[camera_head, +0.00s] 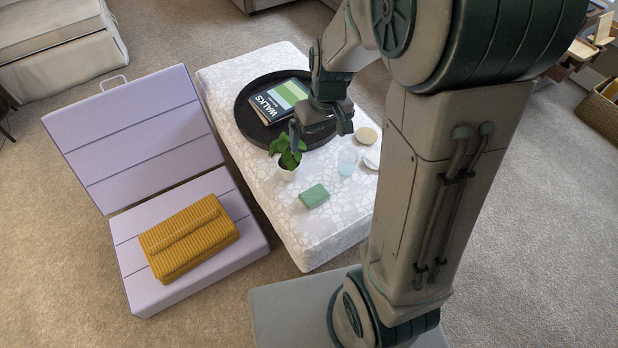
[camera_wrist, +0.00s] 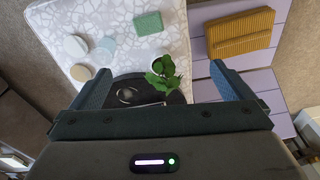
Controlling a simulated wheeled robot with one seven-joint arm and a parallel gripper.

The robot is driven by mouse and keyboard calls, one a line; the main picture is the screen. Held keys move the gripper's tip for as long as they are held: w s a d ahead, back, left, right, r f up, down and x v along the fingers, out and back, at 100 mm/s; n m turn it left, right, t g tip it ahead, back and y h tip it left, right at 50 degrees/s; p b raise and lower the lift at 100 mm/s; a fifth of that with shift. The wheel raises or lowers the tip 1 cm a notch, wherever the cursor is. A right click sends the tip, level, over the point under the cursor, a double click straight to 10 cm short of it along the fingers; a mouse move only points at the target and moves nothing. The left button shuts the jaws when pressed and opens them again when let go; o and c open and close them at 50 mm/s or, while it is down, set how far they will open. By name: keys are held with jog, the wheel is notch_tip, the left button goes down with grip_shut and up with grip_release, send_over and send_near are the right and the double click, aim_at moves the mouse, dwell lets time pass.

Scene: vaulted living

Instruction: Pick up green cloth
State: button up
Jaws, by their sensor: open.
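The green cloth (camera_head: 314,196) is a small folded rectangle lying flat on the white patterned ottoman (camera_head: 290,228), close to its front right part. It also shows in the wrist view (camera_wrist: 148,22), near the top and beyond my fingers. My gripper (camera_wrist: 163,82) is open and empty, its two fingers wide apart. In the head view my gripper (camera_head: 318,140) hangs above the ottoman, over the dark tray's near edge, behind the cloth and apart from it. Nothing covers the cloth in either view.
A small potted plant (camera_head: 286,160) stands behind and left of the cloth. A glass (camera_head: 347,163) and round pale items (camera_head: 366,136) stand right of it. A dark round tray (camera_head: 248,124) holds a book (camera_head: 278,100). A lilac folding seat (camera_head: 130,268) with a mustard blanket (camera_head: 190,238) is at left.

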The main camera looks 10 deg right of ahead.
jog(key=n+g+b, duration=0.1)
jog(key=n+b, duration=0.1)
jog(key=b, duration=0.5)
send_over(314, 194)
notch_tip(314, 194, down, 21)
jog(key=shift+h, duration=0.4)
jog(key=f, duration=0.2)
jog(key=f+b, duration=0.1)
jog(key=f, duration=0.2)
jog(key=f+b, duration=0.1)
jog(key=f, duration=0.2)
jog(key=shift+s+d+f, duration=0.1)
jog(key=shift+d, duration=0.2)
jog(key=shift+a+f+b, duration=0.15)
jog(key=shift+f+b, duration=0.4)
jog(key=shift+f, duration=1)
jog(key=shift+a+f+b, duration=0.1)
jog(key=shift+f+b, duration=0.45)
jog(key=shift+f, duration=1)
jog(key=shift+r, duration=0.1)
jog(key=c, duration=0.8)
